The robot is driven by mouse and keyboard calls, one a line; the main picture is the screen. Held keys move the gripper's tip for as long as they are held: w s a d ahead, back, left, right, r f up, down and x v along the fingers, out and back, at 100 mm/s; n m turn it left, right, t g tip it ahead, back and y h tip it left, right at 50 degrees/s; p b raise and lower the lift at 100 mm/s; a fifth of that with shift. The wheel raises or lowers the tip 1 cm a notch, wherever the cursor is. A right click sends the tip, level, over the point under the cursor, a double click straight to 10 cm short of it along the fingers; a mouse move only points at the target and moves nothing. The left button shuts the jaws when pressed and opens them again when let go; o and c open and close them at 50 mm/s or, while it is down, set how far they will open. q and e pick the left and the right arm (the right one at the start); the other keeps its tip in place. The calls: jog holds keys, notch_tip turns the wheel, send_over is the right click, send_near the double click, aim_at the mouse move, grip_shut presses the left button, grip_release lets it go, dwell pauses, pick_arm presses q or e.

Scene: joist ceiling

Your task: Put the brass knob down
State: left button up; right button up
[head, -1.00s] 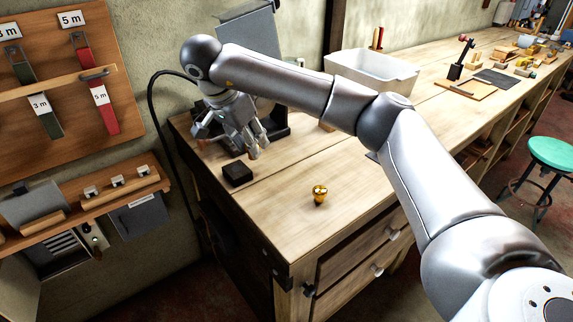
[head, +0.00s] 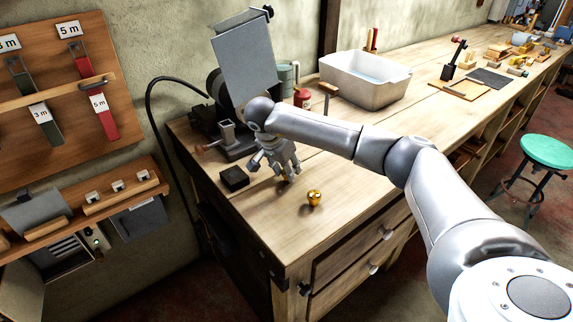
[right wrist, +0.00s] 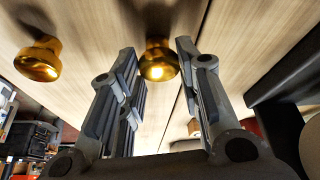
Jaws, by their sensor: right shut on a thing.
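My right gripper (head: 284,172) is low over the near end of the wooden bench, between a black block and a brass knob (head: 314,198) lying on the bench to its right. In the right wrist view, my gripper (right wrist: 157,50) is shut on a brass knob (right wrist: 158,64), which sits between the fingertips close to the wood. A second brass knob (right wrist: 38,60) stands on the wood at the left there, apart from the fingers. The held knob is hidden by the fingers in the head view. My left gripper is not in view.
The black block (head: 234,178) lies left of the gripper. A dark machine with a grey plate (head: 245,58) stands behind. The bench top (head: 345,165) right of the loose knob is clear.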

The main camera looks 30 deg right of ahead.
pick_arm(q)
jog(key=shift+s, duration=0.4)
pick_arm(e)
jog(key=shift+a, duration=0.1)
jog(key=shift+f, duration=0.15)
jog(key=o, duration=1)
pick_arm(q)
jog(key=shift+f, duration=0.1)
pick_arm(e)
jog(key=shift+o, duration=0.2)
pick_arm(q)
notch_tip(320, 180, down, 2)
jog(key=b, duration=0.2)
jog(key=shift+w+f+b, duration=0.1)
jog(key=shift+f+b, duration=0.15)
jog(key=shift+b, duration=0.15)
pick_arm(e)
jog(key=v, duration=1.2)
